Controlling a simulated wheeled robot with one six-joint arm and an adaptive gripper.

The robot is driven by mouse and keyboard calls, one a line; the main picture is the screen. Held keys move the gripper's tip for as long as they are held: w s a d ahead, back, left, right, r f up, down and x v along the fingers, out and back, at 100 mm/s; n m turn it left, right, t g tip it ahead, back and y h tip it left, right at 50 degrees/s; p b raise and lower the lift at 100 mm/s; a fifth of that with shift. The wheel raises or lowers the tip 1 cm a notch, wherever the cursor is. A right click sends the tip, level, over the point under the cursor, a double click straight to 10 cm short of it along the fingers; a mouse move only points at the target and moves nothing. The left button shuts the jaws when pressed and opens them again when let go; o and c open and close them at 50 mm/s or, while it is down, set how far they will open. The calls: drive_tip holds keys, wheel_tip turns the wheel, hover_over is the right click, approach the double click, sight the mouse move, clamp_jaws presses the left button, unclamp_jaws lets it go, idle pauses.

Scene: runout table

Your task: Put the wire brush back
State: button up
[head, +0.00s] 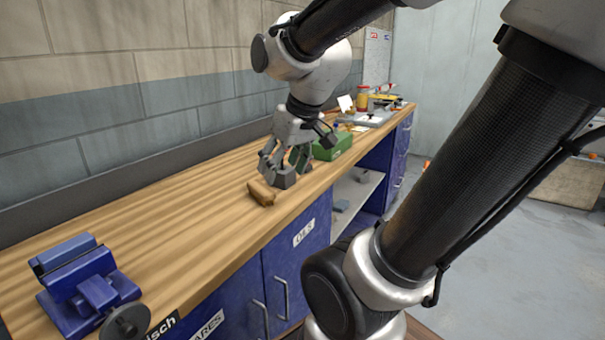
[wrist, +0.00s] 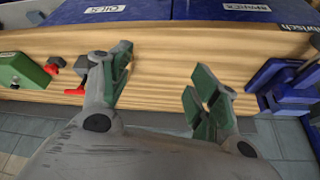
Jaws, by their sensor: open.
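My gripper (head: 285,165) points down over the wooden workbench, its fingers spread. In the wrist view its green-padded fingers (wrist: 165,85) stand apart with only bare wood grain visible between them. In the head view a brown, wood-coloured block-like piece (head: 262,192) lies on the bench just in front of the fingers. A small dark grey block shape (head: 284,178) shows between the fingertips; I cannot tell whether it belongs to the piece or to a finger. I cannot make out bristles, so I cannot tell whether the brown piece is the wire brush.
A blue vise (head: 85,285) stands at the bench's near left end. A green box (head: 333,147) stands behind my gripper, and small red items (wrist: 70,75) lie beside it in the wrist view. Several items crowd the far end. The bench (head: 150,225) between vise and gripper is clear.

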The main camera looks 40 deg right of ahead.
drive_tip(key=s, duration=0.8)
drive_tip(key=shift+r+g, duration=0.3)
drive_tip(key=shift+g, duration=0.1)
